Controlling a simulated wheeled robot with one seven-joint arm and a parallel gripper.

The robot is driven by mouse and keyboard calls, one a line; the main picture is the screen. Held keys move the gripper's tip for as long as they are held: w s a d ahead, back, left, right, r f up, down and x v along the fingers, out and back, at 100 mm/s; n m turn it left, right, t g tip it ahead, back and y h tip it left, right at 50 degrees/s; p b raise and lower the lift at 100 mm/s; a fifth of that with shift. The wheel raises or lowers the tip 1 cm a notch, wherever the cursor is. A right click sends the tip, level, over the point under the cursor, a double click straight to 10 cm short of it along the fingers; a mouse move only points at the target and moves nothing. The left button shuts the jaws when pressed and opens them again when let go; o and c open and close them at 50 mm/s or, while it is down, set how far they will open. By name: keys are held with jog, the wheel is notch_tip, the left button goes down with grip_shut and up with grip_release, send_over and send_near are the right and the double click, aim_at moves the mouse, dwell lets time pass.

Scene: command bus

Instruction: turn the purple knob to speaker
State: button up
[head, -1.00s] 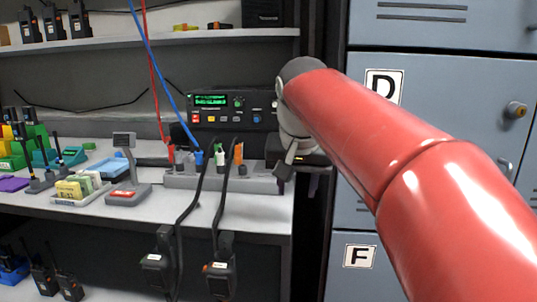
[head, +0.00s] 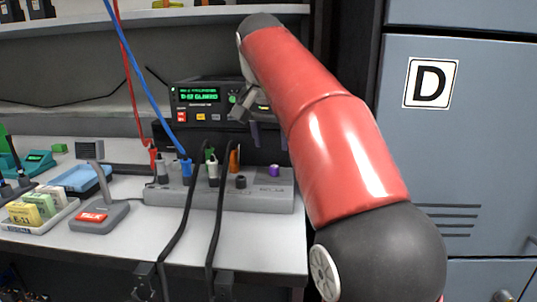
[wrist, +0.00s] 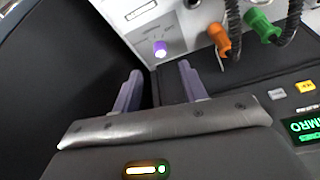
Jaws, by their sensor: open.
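The purple knob (head: 274,170) sits at the right end of the grey panel box (head: 240,198) on the desk. In the wrist view the purple knob (wrist: 160,48) is ahead of the fingertips, with small markings around it too small to read. My gripper (head: 269,137) is above the knob in the head view. My gripper (wrist: 160,70) is open and empty in the wrist view, its two purple-grey fingers apart and not touching the knob.
A radio unit (head: 205,100) with a green display stands behind the panel box. Red, blue, green and orange plugs (head: 234,161) with hanging cables stand left of the knob. A talk-button microphone base (head: 100,215) is at left. Lockers (head: 450,150) stand at right.

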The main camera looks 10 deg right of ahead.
aim_at(274, 166)
jog(key=b+x, duration=0.2)
jog(key=x, duration=0.5)
jog(key=shift+w+f, duration=0.2)
jog(key=shift+f, duration=0.1)
jog(key=shift+c, duration=0.2)
grip_shut()
jog(key=shift+d+r+n, duration=0.1)
jog(key=shift+r+n, duration=0.05)
jog(key=shift+n, duration=0.15)
jog(key=n+y+p, duration=0.1)
jog(key=n, duration=0.1)
jog(key=n+p, duration=0.2)
jog(key=shift+d+r+t+y, duration=0.1)
jog(key=shift+d+t+y, duration=0.05)
jog(key=shift+t+y, duration=0.2)
jog(key=shift+d+n+y+p, duration=0.1)
jog(key=shift+n+y+p, duration=0.6)
jog(key=shift+n, duration=1.4)
